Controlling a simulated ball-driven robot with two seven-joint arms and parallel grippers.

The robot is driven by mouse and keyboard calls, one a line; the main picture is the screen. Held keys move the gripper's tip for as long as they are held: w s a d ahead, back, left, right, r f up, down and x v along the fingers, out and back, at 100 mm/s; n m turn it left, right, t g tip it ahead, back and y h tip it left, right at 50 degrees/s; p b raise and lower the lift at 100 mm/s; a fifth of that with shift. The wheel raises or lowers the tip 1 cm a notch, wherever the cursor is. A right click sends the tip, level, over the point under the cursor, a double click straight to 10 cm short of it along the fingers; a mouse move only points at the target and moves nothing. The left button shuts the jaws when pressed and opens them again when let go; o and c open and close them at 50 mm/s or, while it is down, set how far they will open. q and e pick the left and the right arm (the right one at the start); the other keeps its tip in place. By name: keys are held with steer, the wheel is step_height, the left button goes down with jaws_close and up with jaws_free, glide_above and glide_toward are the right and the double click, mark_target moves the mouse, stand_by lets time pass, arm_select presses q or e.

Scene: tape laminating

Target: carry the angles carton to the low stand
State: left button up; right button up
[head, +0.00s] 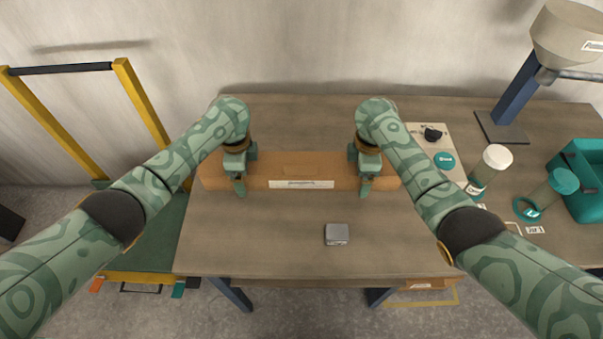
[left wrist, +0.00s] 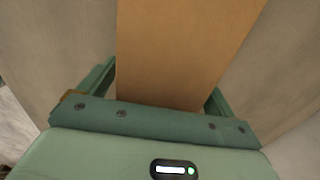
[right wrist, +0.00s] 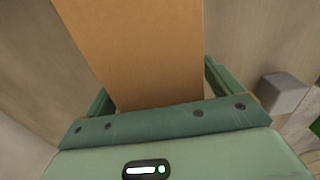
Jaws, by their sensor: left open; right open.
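The long brown carton (head: 270,167) lies flat across the tabletop, with a white label on its front face; the print is too small to read. My left gripper (head: 239,186) is over its left part and my right gripper (head: 365,186) over its right part. Both are open. In the left wrist view the carton (left wrist: 180,55) runs between the two fingers, and in the right wrist view the carton (right wrist: 145,55) does too. A low green-topped stand (head: 158,235) with a yellow frame is left of the table, partly hidden by my left arm.
A small grey block (head: 337,234) sits on the table (head: 270,245) in front of the carton. White-lidded (head: 490,165) and teal-lidded (head: 552,188) containers, a teal bin (head: 580,185) and a blue-posted hopper (head: 515,90) occupy the right. The table's front left is clear.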

arm_select(q)
steer(key=shift+f, duration=0.35)
arm_select(e)
steer(key=shift+w+f, duration=0.1)
steer(key=shift+f, duration=0.25)
arm_select(q)
steer(key=shift+c, duration=0.3)
arm_select(e)
steer(key=shift+c, duration=0.3)
arm_select(q)
steer(key=c, duration=1)
arm_select(e)
steer(key=c, duration=1)
arm_select(q)
steer(key=shift+r, duration=0.15)
arm_select(e)
steer(key=shift+r, duration=0.15)
